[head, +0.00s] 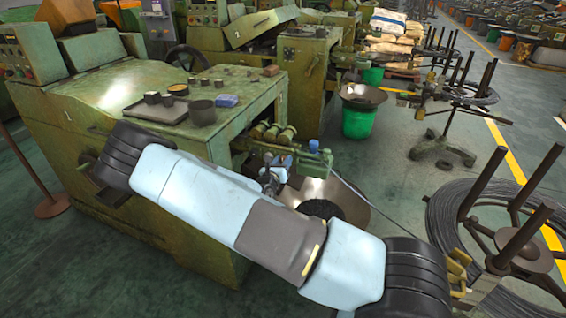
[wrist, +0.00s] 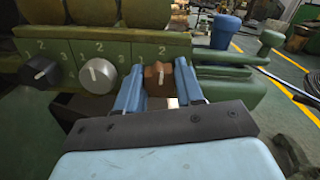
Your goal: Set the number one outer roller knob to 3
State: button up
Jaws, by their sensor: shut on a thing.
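My gripper (wrist: 158,86) has its two blue fingers shut on a brown knob (wrist: 158,76), the rightmost of three on the green roller block. A 1 and a 2 show above this knob; its other marks are hidden by the fingers, and I cannot tell its setting. To its left are a silver knob (wrist: 98,75) and a black knob (wrist: 40,71), both untouched, with numbers around them. In the head view my gripper (head: 272,176) is at the block below the rollers (head: 270,132), on the green machine (head: 95,105) marked 1; the knobs are hard to make out.
Rollers (wrist: 92,12) sit just above the knobs. A blue-topped lever (wrist: 226,30) and a green bracket (wrist: 235,85) stand close right of my gripper. A metal pan (head: 325,198) lies below, and a wire coil (head: 500,225) stands at right.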

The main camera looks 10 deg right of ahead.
jog(key=shift+c, duration=0.9)
jog(key=shift+m, duration=0.4)
jog(key=m, duration=0.4)
jog(key=shift+d+m, duration=0.1)
jog(key=shift+m, duration=0.2)
jog(key=m, duration=0.6)
jog(key=shift+s, duration=0.1)
jog(key=shift+d+m, duration=0.1)
jog(key=shift+m, duration=0.2)
